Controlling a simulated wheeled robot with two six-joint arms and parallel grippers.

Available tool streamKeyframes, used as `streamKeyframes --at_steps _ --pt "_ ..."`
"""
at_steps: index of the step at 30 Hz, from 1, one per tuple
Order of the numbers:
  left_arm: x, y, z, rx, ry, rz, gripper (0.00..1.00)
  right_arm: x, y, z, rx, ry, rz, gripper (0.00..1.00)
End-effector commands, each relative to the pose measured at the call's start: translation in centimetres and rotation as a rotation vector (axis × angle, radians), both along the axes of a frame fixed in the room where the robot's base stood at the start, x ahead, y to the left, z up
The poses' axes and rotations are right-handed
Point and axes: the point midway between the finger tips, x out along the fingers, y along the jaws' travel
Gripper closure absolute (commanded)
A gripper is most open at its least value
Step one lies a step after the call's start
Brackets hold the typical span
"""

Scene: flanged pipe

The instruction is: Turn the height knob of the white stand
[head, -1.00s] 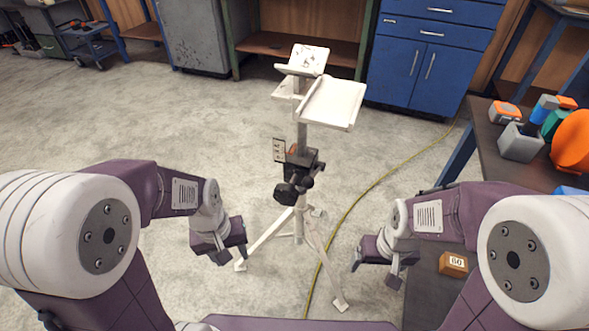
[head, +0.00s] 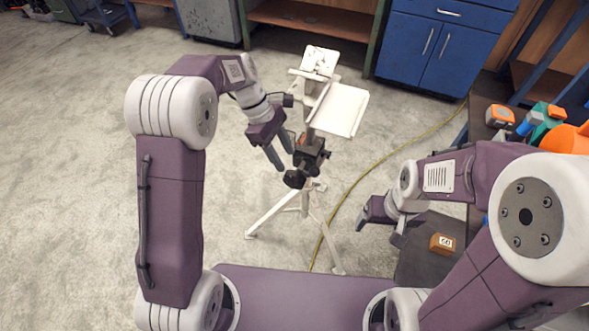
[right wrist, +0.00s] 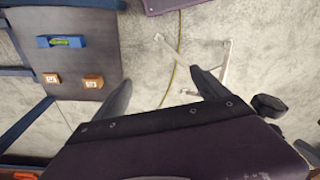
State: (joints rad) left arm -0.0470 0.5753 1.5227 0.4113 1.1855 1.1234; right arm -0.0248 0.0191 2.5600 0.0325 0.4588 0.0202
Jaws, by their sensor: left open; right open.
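The white stand (head: 335,108) stands upright on the floor ahead of me, with splayed white legs and a tilted white tray on top. Its black clamp block with dark knobs (head: 296,178) sits midway on the post; which knob sets the height I cannot tell. My left gripper (head: 280,158) is open and empty, just left of the black block, fingers pointing down toward it. My right gripper (head: 378,228) is open and empty, to the right of the stand and apart from it. In the right wrist view the stand's legs (right wrist: 225,65) show beyond the open fingers (right wrist: 162,92).
A dark table (head: 487,115) at right holds orange, blue and green items. A small orange block (head: 442,243) lies on a dark surface near my right arm. A yellow cable (head: 400,148) runs along the floor. Blue cabinets (head: 435,50) stand behind. The floor at left is clear.

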Motion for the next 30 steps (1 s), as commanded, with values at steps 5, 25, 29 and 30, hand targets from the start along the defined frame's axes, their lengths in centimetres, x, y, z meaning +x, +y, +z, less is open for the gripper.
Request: streamKeyframes --at_steps 5,25,29,30 --pt "-0.4 -0.9 -3.0 0.0 0.001 -0.003 0.53 0.0 0.0 -2.0 0.0 0.0 0.0 0.16" --pt "-1.1 -3.3 -8.5 0.001 -0.003 -0.002 0.53 0.0 0.0 -5.0 0.0 0.0 0.0 0.16" --pt "-1.1 -3.3 -8.5 0.001 -0.003 -0.002 0.89 0.0 0.0 -5.0 0.0 0.0 0.0 0.16" --pt "-1.1 -3.3 -8.5 0.001 -0.003 -0.002 1.0 0.0 0.0 -5.0 0.0 0.0 0.0 0.16"
